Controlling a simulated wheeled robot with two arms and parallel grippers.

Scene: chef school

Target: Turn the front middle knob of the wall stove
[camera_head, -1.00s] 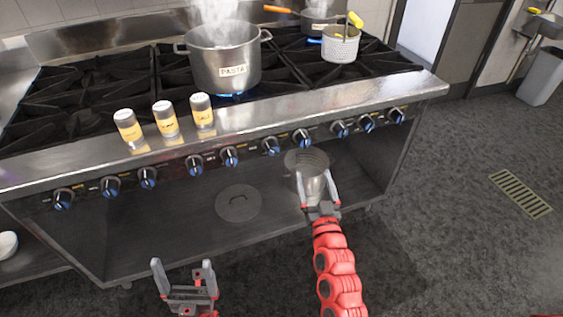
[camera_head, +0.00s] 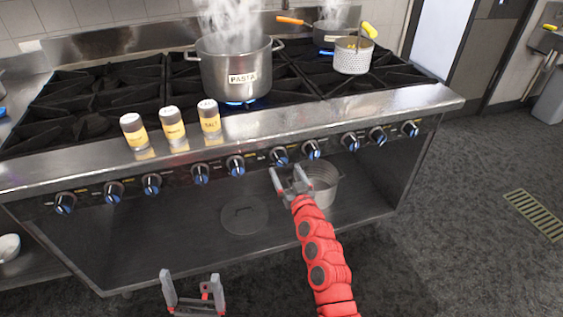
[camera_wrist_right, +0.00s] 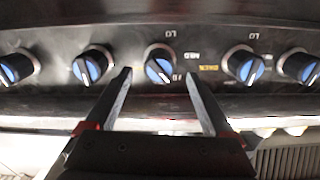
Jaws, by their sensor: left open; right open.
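The wall stove (camera_head: 335,107) has a row of black knobs with blue faces along its front. Near the row's middle are one knob (camera_head: 236,165) and another to its right (camera_head: 279,156). My right gripper (camera_head: 287,171) is open and empty, just below this stretch in the head view. In the right wrist view, a knob (camera_wrist_right: 160,67) shows between the tips of the open right gripper (camera_wrist_right: 159,73); I cannot tell whether they touch it. My left gripper (camera_head: 193,288) is open and empty, low and away from the stove.
A steaming pasta pot (camera_head: 235,72) stands over a blue flame. Several shakers (camera_head: 172,125) stand on the front ledge. A metal pot (camera_head: 323,187) and a round lid (camera_head: 244,215) sit on the lower shelf.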

